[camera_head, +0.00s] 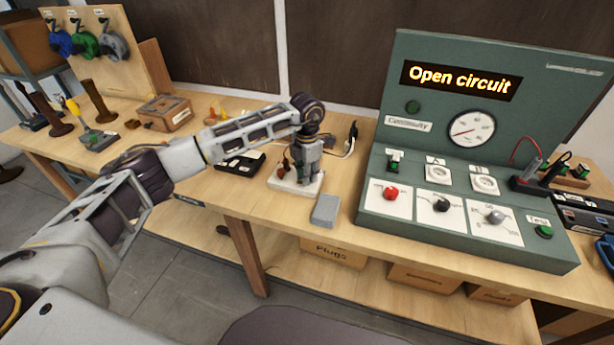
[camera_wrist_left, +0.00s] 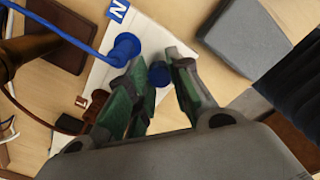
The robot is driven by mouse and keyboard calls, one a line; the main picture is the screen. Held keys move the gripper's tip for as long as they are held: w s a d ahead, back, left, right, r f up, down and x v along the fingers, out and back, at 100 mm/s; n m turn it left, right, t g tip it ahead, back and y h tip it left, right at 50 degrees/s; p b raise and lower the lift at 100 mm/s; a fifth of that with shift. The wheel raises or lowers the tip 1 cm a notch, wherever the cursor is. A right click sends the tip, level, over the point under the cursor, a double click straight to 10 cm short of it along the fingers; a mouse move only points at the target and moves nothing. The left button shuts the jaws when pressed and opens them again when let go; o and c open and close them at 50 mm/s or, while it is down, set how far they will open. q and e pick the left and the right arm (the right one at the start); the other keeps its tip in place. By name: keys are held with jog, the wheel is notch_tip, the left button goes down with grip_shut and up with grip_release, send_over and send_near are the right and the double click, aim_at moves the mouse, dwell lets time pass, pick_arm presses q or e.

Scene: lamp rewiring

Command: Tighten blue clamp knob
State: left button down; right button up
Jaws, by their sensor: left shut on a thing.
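The white terminal block (camera_head: 283,184) lies on the bench under my left gripper (camera_head: 306,180). In the left wrist view the block (camera_wrist_left: 105,75) bears a blue N tag (camera_wrist_left: 118,10) and a brown L tag (camera_wrist_left: 81,101). A blue wire (camera_wrist_left: 60,32) runs to a round blue terminal (camera_wrist_left: 126,46) on it. The blue clamp knob (camera_wrist_left: 158,75) shows between the green-padded fingertips of my left gripper (camera_wrist_left: 160,82), which is shut on it. The gripper points down from above and hides the knob in the head view. My right gripper is not in view.
A grey block (camera_head: 326,209) lies right of the terminal block. The green test panel (camera_head: 400,220) stands further right, its display reading "Open circuit". A black tray (camera_head: 239,164) and a wooden box (camera_head: 166,113) stand to the left. Wire spools (camera_head: 85,43) hang at the back left.

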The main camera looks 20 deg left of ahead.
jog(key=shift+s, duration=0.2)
pick_arm(q)
jog(key=c, duration=1.3)
grip_release()
jog(key=shift+o, duration=0.2)
jog(key=shift+r, duration=0.65)
notch_tip(320, 180, up, 11)
jog(key=shift+f, duration=0.15)
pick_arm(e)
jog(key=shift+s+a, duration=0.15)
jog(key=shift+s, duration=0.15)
